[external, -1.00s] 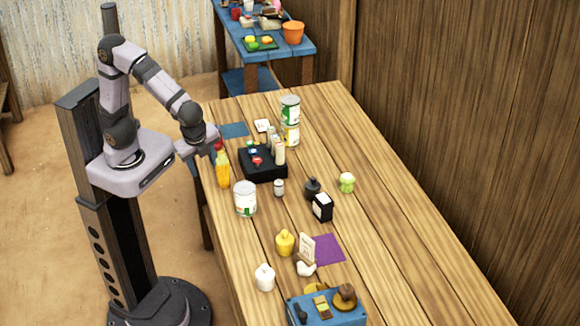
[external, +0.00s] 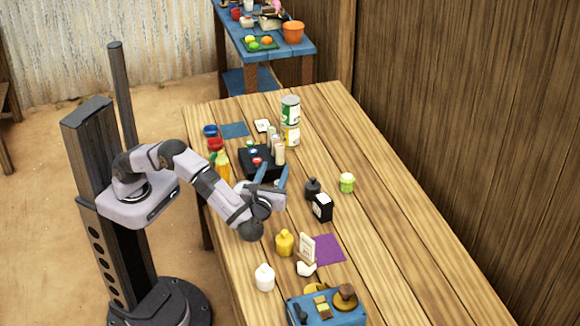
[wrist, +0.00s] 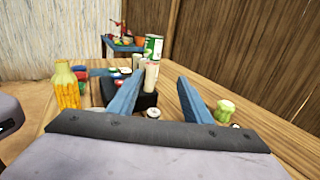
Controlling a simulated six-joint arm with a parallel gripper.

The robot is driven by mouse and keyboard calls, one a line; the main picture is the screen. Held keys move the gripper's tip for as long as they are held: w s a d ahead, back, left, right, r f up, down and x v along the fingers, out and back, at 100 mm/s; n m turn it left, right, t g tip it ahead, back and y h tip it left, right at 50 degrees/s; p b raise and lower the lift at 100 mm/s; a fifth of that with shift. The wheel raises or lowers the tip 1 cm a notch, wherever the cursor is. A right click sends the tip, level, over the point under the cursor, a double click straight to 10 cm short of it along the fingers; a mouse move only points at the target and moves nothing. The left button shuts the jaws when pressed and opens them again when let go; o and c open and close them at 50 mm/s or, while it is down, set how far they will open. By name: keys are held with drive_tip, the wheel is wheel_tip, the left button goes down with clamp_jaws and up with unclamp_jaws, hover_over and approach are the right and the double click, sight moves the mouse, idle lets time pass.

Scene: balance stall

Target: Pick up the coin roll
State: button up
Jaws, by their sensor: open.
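A pale cream upright cylinder (external: 279,154), which looks like the coin roll, stands at the right side of the black tray (external: 252,168). Another pale cylinder is close behind it. In the wrist view the cream cylinder (wrist: 151,77) shows between the fingers, nearer the left one, and beyond them. My gripper (external: 274,172) is open and empty, low over the table on the near side of the tray, its two blue fingers pointing toward it. In the wrist view my gripper (wrist: 161,77) partly covers the tray.
A yellow bottle (external: 222,165) stands left of the tray, and stacked cans (external: 290,120) stand behind it. A dark bottle (external: 312,188), black box (external: 322,207) and green jar (external: 347,182) are to the right. A small white jar (wrist: 153,113) lies between the fingers in the wrist view.

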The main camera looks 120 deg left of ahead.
drive_tip(key=shift+f, duration=4.45)
drive_tip(key=shift+s+a+f, duration=0.1)
drive_tip(key=shift+a+f, duration=0.15)
drive_tip(key=shift+f, duration=0.05)
drive_tip(key=shift+x, duration=1.3)
clamp_jaws()
